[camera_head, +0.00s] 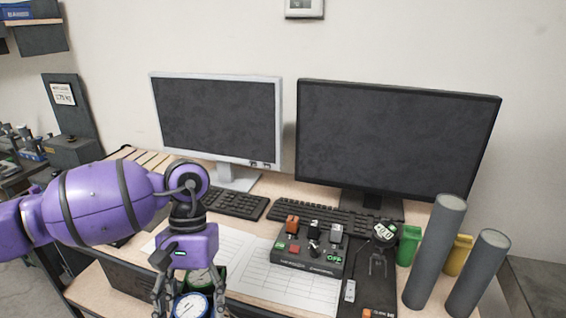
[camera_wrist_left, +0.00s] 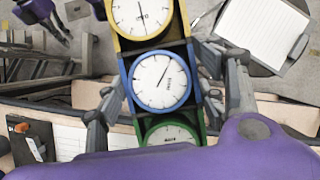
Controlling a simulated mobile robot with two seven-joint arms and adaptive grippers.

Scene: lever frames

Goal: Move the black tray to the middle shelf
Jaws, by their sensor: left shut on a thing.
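My left gripper (camera_head: 188,303) comes in from the left above the desk's front edge. The holder carries three round white dials in a row, with yellow (camera_wrist_left: 140,15), blue (camera_wrist_left: 160,80) and green (camera_wrist_left: 172,134) rims. In the head view the gripper and the lower picture edge hide much of it. Purple and dark parts at the upper left of the wrist view may be my right gripper (camera_wrist_left: 36,10). I cannot make out a middle shelf.
Two monitors (camera_head: 217,120) and keyboards (camera_head: 235,204) fill the desk's back. A dark switch box (camera_head: 308,252) lies on white sheets right of my gripper. Two grey cylinders (camera_head: 436,250) stand at the right. Shelving (camera_head: 35,38) shows at the upper left.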

